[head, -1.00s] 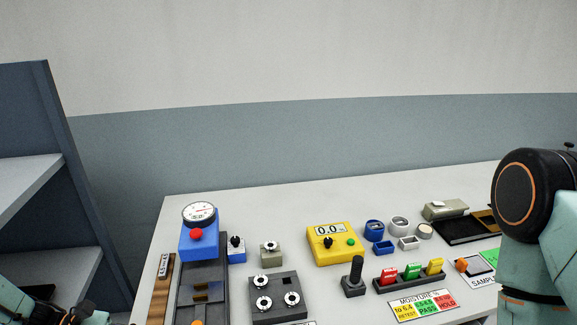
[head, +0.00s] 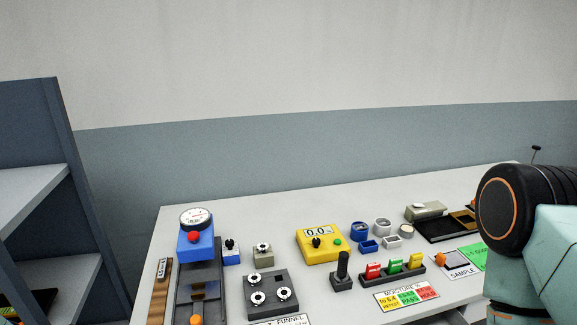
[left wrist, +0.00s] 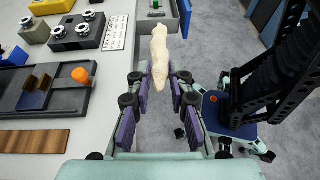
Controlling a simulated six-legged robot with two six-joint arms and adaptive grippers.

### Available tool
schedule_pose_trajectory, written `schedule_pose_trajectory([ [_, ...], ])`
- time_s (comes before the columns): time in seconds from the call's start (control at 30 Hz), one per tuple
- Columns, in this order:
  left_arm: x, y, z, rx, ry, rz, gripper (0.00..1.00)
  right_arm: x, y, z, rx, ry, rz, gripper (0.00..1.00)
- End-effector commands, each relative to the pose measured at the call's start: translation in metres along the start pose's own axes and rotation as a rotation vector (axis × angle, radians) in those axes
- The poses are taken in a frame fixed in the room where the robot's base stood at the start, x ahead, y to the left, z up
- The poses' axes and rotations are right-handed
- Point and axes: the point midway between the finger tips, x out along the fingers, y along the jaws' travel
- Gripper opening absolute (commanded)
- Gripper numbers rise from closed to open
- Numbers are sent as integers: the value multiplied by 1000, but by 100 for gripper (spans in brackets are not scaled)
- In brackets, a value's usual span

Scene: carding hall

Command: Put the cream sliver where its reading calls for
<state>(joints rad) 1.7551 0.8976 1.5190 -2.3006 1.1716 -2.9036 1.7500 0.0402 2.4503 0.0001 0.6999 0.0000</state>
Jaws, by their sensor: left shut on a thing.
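In the left wrist view my left gripper (left wrist: 161,84) is shut on the cream sliver (left wrist: 160,52), a pale, lumpy length that sticks out beyond the fingertips. It is held over the gap beside the bench edge. The yellow meter (head: 320,246) on the bench shows 0.0. A MOISTURE % card (head: 407,295) has yellow, green and red fields, with PASS on the green; its small figures are hard to read. Red, green and yellow clips (head: 395,266) stand in a dark holder behind it. My left gripper and the sliver are out of the head view. My right gripper is not seen.
A blue device with a round dial (head: 196,219) stands at the bench's left. A dark block with knobs (head: 270,292), a black lever (head: 342,268) and small blue and grey cups (head: 382,227) crowd the bench. A shelf unit (head: 40,190) stands left; the back strip is clear.

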Motion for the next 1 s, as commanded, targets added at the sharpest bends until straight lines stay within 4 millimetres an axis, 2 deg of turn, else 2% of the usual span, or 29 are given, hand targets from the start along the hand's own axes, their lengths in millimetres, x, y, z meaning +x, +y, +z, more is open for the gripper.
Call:
schedule_pose_trajectory([
  [0.07,0,0,0,0,1,0,0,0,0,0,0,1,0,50],
  [0.47,18,3,-41,-1,0,0,0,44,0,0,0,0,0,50],
  [1.0,51,0,-123,-1,0,1,0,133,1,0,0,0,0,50],
])
